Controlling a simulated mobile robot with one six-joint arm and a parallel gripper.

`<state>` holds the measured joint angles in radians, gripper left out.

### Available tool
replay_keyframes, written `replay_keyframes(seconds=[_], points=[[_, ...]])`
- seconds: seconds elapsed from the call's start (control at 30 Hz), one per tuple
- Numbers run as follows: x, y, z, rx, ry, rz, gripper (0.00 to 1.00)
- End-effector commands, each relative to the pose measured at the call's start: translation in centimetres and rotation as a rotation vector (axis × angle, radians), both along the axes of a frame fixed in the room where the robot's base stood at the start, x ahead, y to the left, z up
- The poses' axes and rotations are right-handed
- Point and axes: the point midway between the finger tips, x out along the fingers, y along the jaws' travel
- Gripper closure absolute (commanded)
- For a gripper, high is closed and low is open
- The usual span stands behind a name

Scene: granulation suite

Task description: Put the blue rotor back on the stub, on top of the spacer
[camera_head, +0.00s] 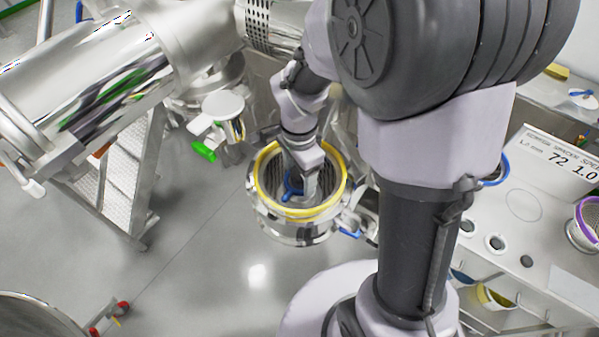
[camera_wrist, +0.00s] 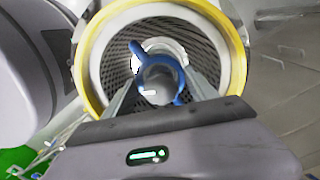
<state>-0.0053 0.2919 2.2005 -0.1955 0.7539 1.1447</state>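The blue rotor (camera_head: 292,188) is inside the mouth of the yellow-rimmed screen housing (camera_head: 259,166). In the wrist view the rotor (camera_wrist: 137,50) shows as a blue ring with arms, in front of the perforated screen. My gripper (camera_head: 303,183) reaches down into the housing. In the wrist view the fingers of my gripper (camera_wrist: 160,80) lie on both sides of the rotor's hub and appear closed on it. A pale round metal part shows behind the rotor; I cannot tell whether it is the stub or the spacer. The rotor hides the rest.
The yellow rim (camera_wrist: 88,70) closely surrounds the gripper. A bench (camera_head: 490,215) at the right carries a sign (camera_head: 565,160) reading 72 and 1.0 and a purple-rimmed ring (camera_head: 590,220). Large steel machinery (camera_head: 100,85) stands at the left.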

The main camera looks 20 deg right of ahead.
Motion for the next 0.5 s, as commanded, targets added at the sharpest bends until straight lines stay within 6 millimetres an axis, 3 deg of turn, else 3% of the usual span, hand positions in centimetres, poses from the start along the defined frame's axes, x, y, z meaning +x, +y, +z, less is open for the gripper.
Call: replay_keyframes(seconds=[0.03,0.1,0.37,0.5], points=[[0.0,0.0,0.0,0.0,0.0,0.0,0.23],[0.0,0.0,0.0,0.0,0.0,0.0,0.11],[0.0,0.0,0.0,0.0,0.001,0.0,0.11],[0.1,0.0,1.4,0.0,-0.002,-0.001,0.11]])
